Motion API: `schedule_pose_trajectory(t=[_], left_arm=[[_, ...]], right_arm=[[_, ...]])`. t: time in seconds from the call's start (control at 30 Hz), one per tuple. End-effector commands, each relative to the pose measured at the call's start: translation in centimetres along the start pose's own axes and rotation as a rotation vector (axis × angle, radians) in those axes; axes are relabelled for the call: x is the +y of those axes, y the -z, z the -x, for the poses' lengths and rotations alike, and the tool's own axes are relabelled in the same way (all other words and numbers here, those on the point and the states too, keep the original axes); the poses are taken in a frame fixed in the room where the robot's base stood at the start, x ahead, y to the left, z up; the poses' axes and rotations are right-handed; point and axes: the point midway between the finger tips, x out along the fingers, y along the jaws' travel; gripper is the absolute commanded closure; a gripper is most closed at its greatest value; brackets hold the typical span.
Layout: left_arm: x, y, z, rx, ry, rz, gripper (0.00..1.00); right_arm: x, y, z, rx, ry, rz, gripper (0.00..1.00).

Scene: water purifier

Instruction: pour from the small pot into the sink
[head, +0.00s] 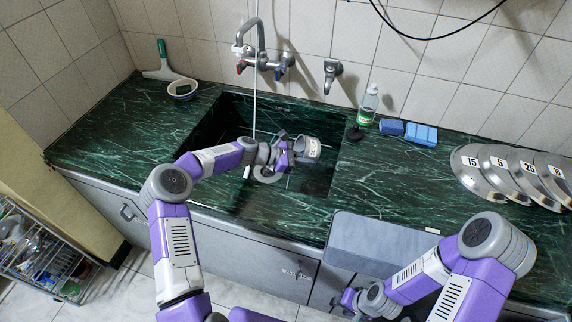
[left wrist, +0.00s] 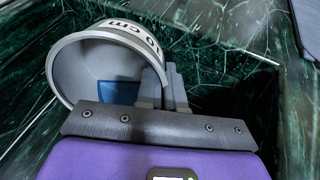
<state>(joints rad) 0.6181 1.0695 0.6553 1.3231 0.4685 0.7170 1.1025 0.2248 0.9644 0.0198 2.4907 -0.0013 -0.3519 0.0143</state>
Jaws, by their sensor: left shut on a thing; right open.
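The small grey pot (head: 309,148) is over the sink (head: 322,186) in the head view. My left gripper (head: 291,150) is shut on its wall. In the left wrist view the pot (left wrist: 78,72) is tilted, with its open mouth partly turned to the camera. A blue patch (left wrist: 118,93) shows inside it; I cannot tell for sure that this is water. Lettering ending in "cm" shows on its outside. The dark green sink lies below the pot. My right gripper (head: 352,300) is low in front of the counter, empty and open.
A tap (head: 262,45) with a thin white stream or hose stands behind the sink. A bottle (head: 368,105), blue sponges (head: 421,134) and numbered lids (head: 485,172) are to the right. A bowl (head: 183,88) and squeegee (head: 162,62) are left. A grey box-like panel (head: 375,245) is at the front edge.

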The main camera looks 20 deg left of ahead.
Motion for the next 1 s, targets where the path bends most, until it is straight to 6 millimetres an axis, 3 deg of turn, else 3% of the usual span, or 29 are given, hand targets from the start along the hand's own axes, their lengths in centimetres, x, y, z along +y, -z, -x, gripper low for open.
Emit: schedule_pose_trajectory(t=[1.0], left_arm=[[0.0,-0.3,0.1,-0.114,-0.001,-0.003,1.00]], right_arm=[[0.8,0.1,-2.0,0.000,0.000,0.000,0.57]])
